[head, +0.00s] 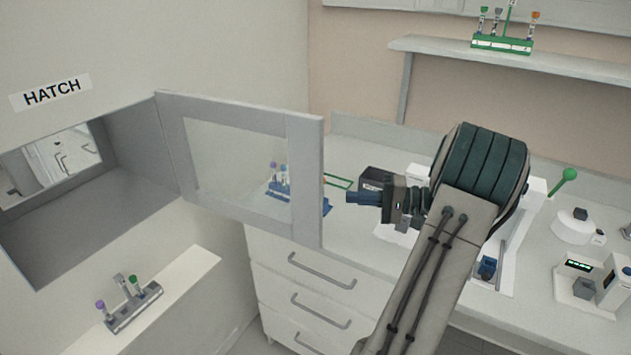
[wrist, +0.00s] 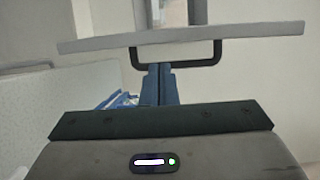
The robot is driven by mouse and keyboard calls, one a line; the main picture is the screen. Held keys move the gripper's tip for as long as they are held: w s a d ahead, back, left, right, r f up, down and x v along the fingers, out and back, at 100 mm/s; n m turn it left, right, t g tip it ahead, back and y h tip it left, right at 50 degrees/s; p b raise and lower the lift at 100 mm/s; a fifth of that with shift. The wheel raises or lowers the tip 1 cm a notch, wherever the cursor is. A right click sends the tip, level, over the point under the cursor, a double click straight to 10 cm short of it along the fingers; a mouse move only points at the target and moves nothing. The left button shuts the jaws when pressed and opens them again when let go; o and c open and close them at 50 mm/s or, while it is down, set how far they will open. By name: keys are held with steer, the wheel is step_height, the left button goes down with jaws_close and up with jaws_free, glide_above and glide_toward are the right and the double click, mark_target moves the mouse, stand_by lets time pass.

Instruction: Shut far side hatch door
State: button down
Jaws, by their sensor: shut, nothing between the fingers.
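The hatch (head: 125,165) is a grey box opening in the left wall under a HATCH label. Its glazed, grey-framed door (head: 308,180) stands swung wide open into the room, hinged at the opening's right edge. At the far end of the hatch, a bright opening (head: 62,158) looks into another space; I cannot tell if a pane covers it. My gripper (head: 352,197) is shut and empty, pointing left just right of the door's free edge. In the wrist view, its blue fingers (wrist: 159,72) overlap a black bar handle (wrist: 207,60) on the door (wrist: 260,34); contact is unclear.
A grey rack (head: 135,307) with capped tubes stands on a ledge below the hatch. A blue tube rack (head: 285,190) shows through the door glass on the counter. Instruments (head: 582,288) fill the counter's right. A shelf holds a green rack (head: 502,44).

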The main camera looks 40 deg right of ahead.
mark_target(322, 190)
steer(key=shift+t, duration=0.4)
steer(key=p+x, duration=0.1)
steer(key=x, duration=0.2)
steer(key=p+x, duration=0.1)
steer(key=x, duration=0.1)
steer(key=p+x, duration=0.1)
steer(key=x, duration=0.2)
steer(key=shift+w+d, duration=0.1)
steer(key=shift+w, duration=0.45)
